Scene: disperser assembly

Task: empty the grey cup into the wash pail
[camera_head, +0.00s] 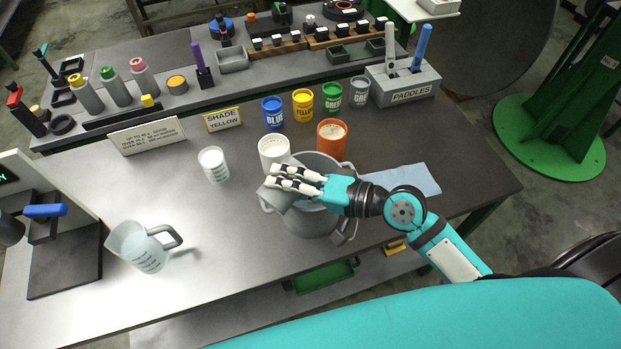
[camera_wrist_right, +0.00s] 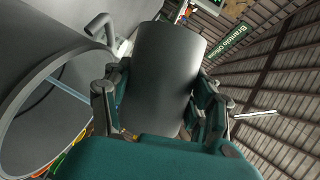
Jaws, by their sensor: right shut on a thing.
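My right gripper (camera_head: 297,180) is shut on a grey cup (camera_head: 277,197) and holds it over the left part of the wash pail's mouth. The pail is a grey bucket (camera_head: 312,224) with side handles, standing near the table's front edge. The cup looks tilted, and the fingers hide much of it. In the right wrist view the cup (camera_wrist_right: 165,75) sits between the fingers, with the pail's round rim (camera_wrist_right: 45,75) close by on the left. I cannot see the cup's contents or any stream. My left gripper is not in view.
A white cup (camera_head: 273,150) and an orange cup (camera_head: 331,140) stand just behind the pail. A blue cloth (camera_head: 405,180) lies to its right. A beaker (camera_head: 214,165) and a clear jug (camera_head: 142,247) stand left. Between jug and pail the table is clear.

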